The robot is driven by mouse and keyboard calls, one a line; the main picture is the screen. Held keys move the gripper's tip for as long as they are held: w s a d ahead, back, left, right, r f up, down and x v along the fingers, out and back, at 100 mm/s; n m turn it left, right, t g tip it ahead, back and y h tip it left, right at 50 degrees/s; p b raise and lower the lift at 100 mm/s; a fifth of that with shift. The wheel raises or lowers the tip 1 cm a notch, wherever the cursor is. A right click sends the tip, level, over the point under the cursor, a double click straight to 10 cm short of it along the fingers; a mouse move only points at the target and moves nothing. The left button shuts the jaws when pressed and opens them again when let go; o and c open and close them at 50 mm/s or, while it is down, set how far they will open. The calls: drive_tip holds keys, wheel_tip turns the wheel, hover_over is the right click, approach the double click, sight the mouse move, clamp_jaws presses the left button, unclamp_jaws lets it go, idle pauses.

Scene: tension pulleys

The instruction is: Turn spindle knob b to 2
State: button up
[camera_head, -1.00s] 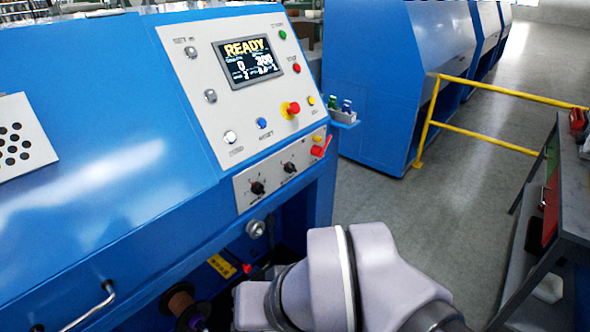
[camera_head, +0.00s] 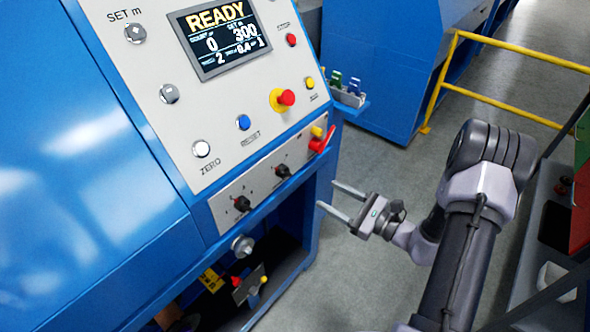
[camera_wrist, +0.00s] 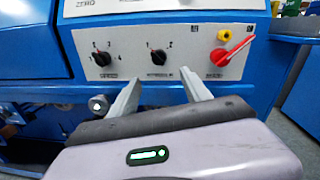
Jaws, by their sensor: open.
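Two black rotary knobs sit on the pale lower panel strip. The left knob (camera_head: 242,204) also shows in the wrist view (camera_wrist: 103,59), with a few scale numbers around it. The right knob (camera_head: 283,171) also shows in the wrist view (camera_wrist: 158,57). The labels under them are too small to read, so I cannot tell which is spindle knob b, and the pointer settings are unclear. My gripper (camera_head: 334,197) is open and empty, to the right of the panel and apart from it. In the wrist view its fingertips (camera_wrist: 162,76) lie just below and either side of the right knob.
A red lever (camera_head: 322,139) and a yellow button (camera_head: 317,131) are right of the knobs. Above are a red emergency button (camera_head: 286,97) and a READY screen (camera_head: 219,36). A silver round fitting (camera_head: 243,246) protrudes below. A small bottle holder (camera_head: 346,94) juts from the machine's side.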

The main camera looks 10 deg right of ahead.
sight(289, 175)
drive_tip(key=b+x, duration=0.2)
drive_tip(key=x, duration=1.2)
clamp_jaws()
